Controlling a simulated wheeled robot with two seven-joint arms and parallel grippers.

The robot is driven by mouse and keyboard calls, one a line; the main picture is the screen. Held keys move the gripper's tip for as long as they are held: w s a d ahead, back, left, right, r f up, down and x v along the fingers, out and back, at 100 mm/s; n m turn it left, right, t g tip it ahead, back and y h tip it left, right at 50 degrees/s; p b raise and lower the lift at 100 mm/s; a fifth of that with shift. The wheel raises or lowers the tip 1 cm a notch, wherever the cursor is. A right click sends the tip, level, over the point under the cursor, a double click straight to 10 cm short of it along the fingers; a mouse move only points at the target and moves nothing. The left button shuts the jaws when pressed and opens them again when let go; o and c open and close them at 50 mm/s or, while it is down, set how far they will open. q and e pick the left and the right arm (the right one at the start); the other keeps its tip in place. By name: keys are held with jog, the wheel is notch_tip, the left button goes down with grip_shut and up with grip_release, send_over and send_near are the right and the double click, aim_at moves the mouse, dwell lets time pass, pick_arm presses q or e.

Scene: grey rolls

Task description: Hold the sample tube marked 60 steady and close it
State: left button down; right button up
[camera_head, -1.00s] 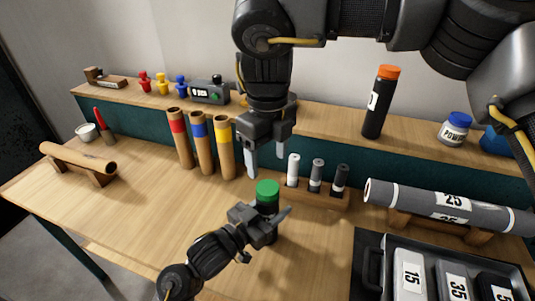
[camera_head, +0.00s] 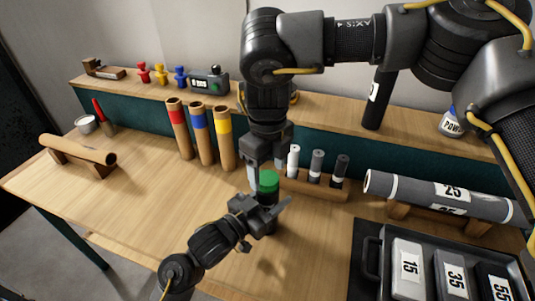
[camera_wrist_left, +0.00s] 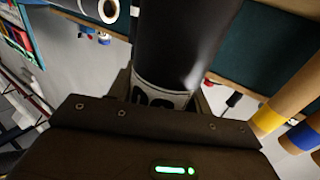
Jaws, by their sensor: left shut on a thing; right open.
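A dark sample tube with a green cap (camera_head: 267,183) stands upright above the wooden table. My left gripper (camera_head: 264,212) is shut on the tube below the cap. In the left wrist view the black tube (camera_wrist_left: 185,40) rises between the fingers, and its white label is partly hidden, so the number cannot be read. My right gripper (camera_head: 267,174) points down from above, open, its fingers at the height of the green cap, one on the left and the other partly hidden behind. Whether they touch the cap cannot be told.
A wooden rack (camera_head: 325,190) with several small tubes stands just right behind the cap. Several cardboard tubes (camera_head: 203,138) stand behind left.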

jog(key=shift+f, duration=0.8)
jog(key=c, duration=1)
jog(key=m, duration=0.4)
jog(key=shift+a, duration=0.1)
jog(key=m, duration=0.4)
jog(key=shift+m, duration=0.4)
jog(key=o, duration=1.2)
jog(key=shift+c, duration=0.2)
notch_tip(320, 180, up, 12)
